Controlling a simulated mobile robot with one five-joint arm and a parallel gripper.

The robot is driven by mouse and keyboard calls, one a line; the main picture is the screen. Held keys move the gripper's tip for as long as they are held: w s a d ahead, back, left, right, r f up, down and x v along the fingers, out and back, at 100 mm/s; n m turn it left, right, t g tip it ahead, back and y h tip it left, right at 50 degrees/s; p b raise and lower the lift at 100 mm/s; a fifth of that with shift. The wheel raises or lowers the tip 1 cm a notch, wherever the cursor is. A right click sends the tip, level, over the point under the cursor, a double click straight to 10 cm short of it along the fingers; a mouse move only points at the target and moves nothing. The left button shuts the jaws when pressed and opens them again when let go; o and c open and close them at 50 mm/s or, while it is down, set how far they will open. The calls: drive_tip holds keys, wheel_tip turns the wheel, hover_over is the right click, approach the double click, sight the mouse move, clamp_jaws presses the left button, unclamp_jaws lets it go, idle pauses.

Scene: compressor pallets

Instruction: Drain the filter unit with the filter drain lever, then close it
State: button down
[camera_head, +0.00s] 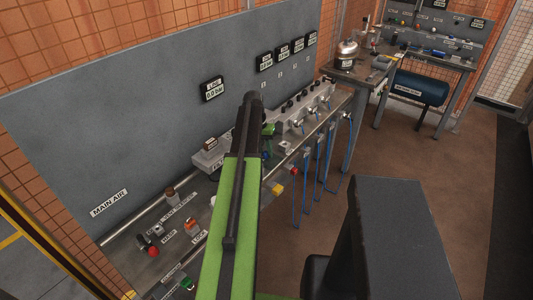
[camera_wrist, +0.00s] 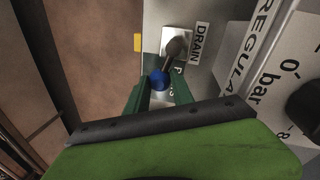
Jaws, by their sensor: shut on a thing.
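The filter drain lever, with a blue ball knob (camera_wrist: 159,79) and a metal stem (camera_wrist: 175,48), shows in the wrist view beside a white DRAIN label (camera_wrist: 197,43). My gripper (camera_wrist: 160,86) has its green fingers on either side of the blue knob and is shut on it. The lever stands on a pale square plate (camera_wrist: 177,37). In the head view my green and black arm reaches over the bench and covers most of the filter unit. The gripper tips are hard to make out there.
A grey panel (camera_head: 110,110) with several black gauges (camera_head: 211,89) rises behind the bench. A red knob (camera_head: 153,252) and other valves sit on the near bench. Blue hoses (camera_head: 326,150) hang from the farther bench edge. The brown floor (camera_head: 440,170) at right is clear.

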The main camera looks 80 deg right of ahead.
drive_tip(key=shift+w+d+n, duration=0.15)
drive_tip(key=shift+w+n, duration=0.1)
drive_tip(key=shift+n, duration=0.4)
drive_tip(key=shift+w+d+n, duration=0.1)
drive_tip(key=shift+w+n, duration=0.1)
drive_tip(key=shift+n, duration=0.45)
drive_tip(key=shift+h, duration=0.3)
drive_tip(key=c, duration=1.1)
unclamp_jaws()
drive_tip(key=w+r+p, duration=0.3)
drive_tip(key=r+p, duration=1.4)
drive_tip(key=shift+w, duration=0.2)
